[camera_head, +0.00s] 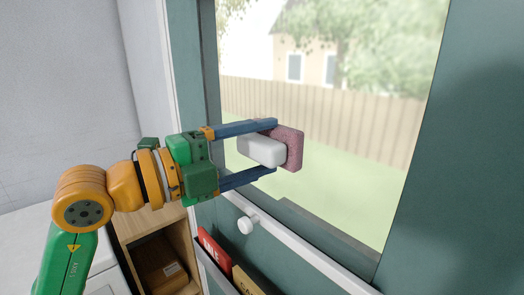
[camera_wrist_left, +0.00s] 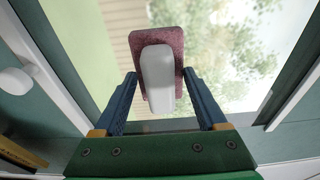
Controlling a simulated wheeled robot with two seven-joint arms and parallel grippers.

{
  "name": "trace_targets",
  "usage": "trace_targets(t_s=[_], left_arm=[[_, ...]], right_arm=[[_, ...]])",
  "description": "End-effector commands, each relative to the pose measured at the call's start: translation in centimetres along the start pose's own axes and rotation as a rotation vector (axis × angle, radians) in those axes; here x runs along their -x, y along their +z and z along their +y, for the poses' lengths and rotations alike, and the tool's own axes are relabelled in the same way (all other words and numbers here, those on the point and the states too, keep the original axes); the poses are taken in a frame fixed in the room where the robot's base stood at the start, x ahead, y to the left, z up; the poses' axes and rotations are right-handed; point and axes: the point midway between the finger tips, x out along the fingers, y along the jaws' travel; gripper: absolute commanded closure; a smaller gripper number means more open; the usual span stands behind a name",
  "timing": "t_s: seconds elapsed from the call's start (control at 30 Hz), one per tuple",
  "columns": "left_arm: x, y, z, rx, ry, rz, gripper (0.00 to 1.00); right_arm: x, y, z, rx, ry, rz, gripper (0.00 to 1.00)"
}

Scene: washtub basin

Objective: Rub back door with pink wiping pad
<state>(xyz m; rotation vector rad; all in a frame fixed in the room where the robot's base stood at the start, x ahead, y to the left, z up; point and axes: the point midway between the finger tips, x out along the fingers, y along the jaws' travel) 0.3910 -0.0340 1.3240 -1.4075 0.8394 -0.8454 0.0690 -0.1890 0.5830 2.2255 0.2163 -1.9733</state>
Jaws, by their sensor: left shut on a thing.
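The pink wiping pad (camera_head: 292,146) has a pink sponge face and a white block-shaped handle. My left gripper (camera_head: 274,147) is shut on its white handle, with one blue finger on each side. The pink face points toward the window pane of the teal back door (camera_head: 417,190). Whether the pad touches the glass I cannot tell. In the left wrist view the pad (camera_wrist_left: 168,36) stands out beyond the fingers in front of the glass. My right gripper is in neither view.
A round white knob (camera_head: 246,225) is on the door below the pane. A holder with a red item (camera_head: 214,252) hangs under it. A wooden shelf (camera_head: 150,222) and a white appliance (camera_head: 30,240) stand at the left. The glass around the pad is clear.

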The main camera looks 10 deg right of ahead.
Motion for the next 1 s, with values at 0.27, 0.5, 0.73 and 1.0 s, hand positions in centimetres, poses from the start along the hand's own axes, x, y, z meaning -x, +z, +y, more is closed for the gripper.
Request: trace_targets(t_s=[0.27, 0.5, 0.73, 1.0], left_arm=[[0.2, 2.5, -0.1, 0.0, 0.0, 0.001, 0.7], [0.2, 2.5, -0.1, -0.001, 0.0, 0.002, 0.7], [2.8, 2.3, 0.2, -0.003, 0.0, 0.0, 0.7], [5.8, 1.8, 0.1, -0.003, 0.004, 0.002, 0.7]], right_arm=[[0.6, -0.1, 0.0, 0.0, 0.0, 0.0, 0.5], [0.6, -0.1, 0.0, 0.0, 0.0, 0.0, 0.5], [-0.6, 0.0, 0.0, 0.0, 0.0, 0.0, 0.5], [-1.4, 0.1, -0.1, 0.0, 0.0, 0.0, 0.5]])
